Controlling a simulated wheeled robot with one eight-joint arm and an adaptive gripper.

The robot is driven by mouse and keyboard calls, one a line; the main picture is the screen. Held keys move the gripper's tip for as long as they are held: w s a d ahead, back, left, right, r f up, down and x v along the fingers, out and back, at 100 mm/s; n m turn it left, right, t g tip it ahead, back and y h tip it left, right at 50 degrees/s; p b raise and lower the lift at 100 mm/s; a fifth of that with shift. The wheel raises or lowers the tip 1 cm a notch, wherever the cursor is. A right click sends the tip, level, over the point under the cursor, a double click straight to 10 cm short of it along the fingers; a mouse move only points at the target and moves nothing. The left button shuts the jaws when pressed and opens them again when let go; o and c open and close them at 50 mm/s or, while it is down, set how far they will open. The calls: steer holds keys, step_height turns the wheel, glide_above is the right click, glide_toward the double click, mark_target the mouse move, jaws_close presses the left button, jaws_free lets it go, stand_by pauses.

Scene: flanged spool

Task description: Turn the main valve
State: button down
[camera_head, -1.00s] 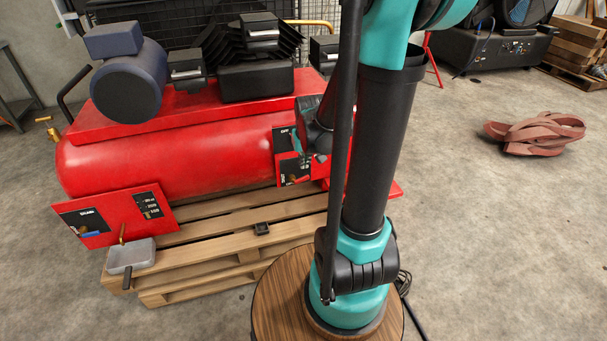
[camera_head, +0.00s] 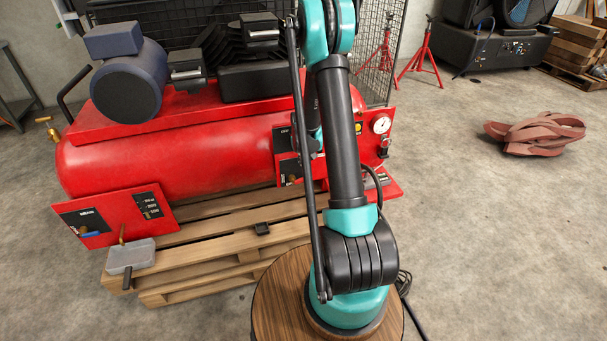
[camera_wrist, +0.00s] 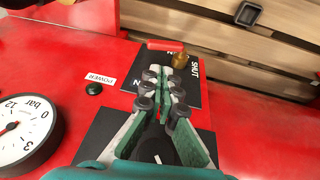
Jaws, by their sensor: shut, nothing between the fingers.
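In the wrist view, a small valve with a red lever handle (camera_wrist: 165,46) and a brass body (camera_wrist: 180,61) sits on a black plate (camera_wrist: 190,84) marked "SHUT". The lever points left in that view. My gripper (camera_wrist: 164,74) is shut and empty, its fingertips close to the lever and pointing at it; I cannot tell whether they touch. In the head view my arm hides the gripper and most of this valve's panel. Another valve, with a blue handle (camera_head: 89,233), is on the red left panel (camera_head: 115,216). No label reading "main" is legible.
The red compressor tank (camera_head: 170,160) stands on a wooden pallet (camera_head: 225,235). A pressure gauge (camera_wrist: 25,130) and a button marked "POWER" (camera_wrist: 93,89) lie left of my gripper in the wrist view. Open floor (camera_head: 480,250) is to the right.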

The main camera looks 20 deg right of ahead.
mark_target(304, 177)
steer(key=x, duration=1)
steer(key=shift+w+f, duration=0.1)
steer(key=shift+f, duration=0.15)
